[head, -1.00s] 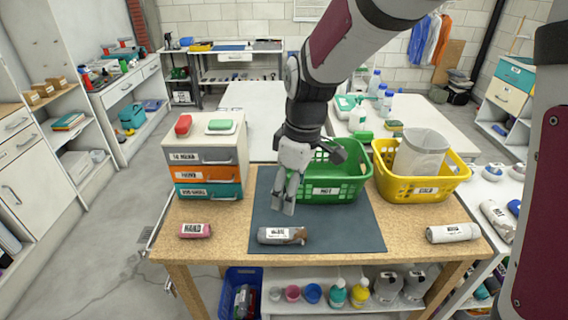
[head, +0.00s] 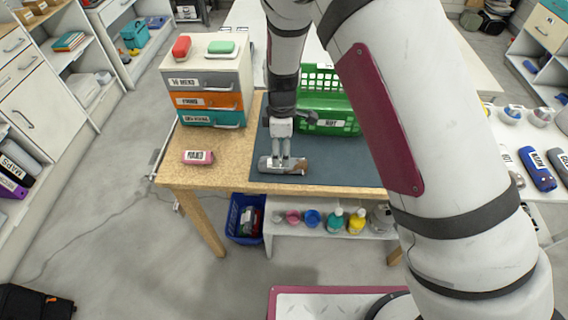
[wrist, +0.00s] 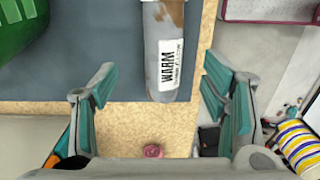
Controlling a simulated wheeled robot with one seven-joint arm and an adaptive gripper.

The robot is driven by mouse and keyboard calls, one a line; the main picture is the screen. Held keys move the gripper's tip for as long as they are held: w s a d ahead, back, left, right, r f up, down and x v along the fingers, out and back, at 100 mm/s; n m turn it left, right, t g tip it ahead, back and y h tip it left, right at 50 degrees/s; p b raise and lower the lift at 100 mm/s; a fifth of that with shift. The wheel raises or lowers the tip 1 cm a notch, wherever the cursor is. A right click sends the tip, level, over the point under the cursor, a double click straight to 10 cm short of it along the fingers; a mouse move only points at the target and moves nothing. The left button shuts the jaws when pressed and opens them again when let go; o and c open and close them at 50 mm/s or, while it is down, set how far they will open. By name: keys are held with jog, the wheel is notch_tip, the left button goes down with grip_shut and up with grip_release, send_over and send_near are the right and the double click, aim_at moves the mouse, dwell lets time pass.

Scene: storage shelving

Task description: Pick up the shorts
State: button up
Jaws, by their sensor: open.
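I cannot make out anything that is clearly shorts. A grey, brown-patched roll (head: 302,168) with a white label lies on the dark mat (head: 345,173) near the table's front edge. In the wrist view the roll (wrist: 162,70) points down between my fingers, and its label reads WARM. My gripper (head: 281,160) is at the roll's left part in the head view. In the wrist view my gripper (wrist: 160,90) is open, one finger on each side of the roll's end, with gaps. Whether the roll is folded cloth I cannot tell.
A green basket (head: 335,120) stands behind the roll. A blue bin (head: 240,212) is under the table. A striped item (wrist: 300,145) shows at the wrist view's lower right.

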jog(key=f, duration=0.2)
jog(key=f+p, duration=0.1)
jog(key=f, duration=0.2)
jog(key=shift+s+d, duration=0.2)
jog(key=shift+w+f, duration=0.1)
jog(key=shift+f, duration=0.55)
jog(key=shift+c, duration=0.2)
jog(key=c, duration=1.3)
